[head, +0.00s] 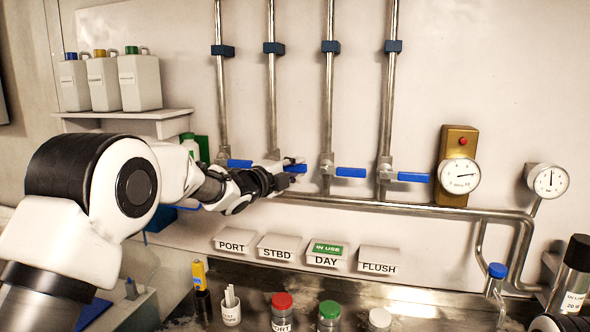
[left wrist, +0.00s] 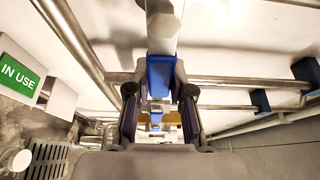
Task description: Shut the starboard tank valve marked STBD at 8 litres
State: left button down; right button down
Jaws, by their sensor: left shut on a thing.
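Four valves with blue lever handles sit on vertical pipes on the wall. The second from the left, above the STBD label (head: 279,248), has its blue handle (head: 295,168) pointing right, partly hidden by my gripper. My left gripper (head: 284,180) is at this handle. In the left wrist view the blue handle (left wrist: 160,76) lies between the two fingers (left wrist: 160,108), and the gripper is shut on it. The PORT handle (head: 239,163), DAY handle (head: 351,172) and FLUSH handle (head: 412,177) also point right.
A dial gauge (head: 459,176) on a brass-coloured plate and a second round gauge (head: 548,181) are at right. A green IN USE sign (head: 327,249) is on the DAY label. Capped bottles (head: 282,313) stand on the counter below. White jugs (head: 139,82) stand on a shelf at left.

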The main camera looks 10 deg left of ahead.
dwell(0.4)
pick_arm(q)
jog(key=c, duration=1)
grip_release()
jog(key=shift+a, duration=0.1)
jog(key=shift+w+f, duration=0.15)
jog(key=v, duration=1.2)
jog(key=shift+a, duration=0.1)
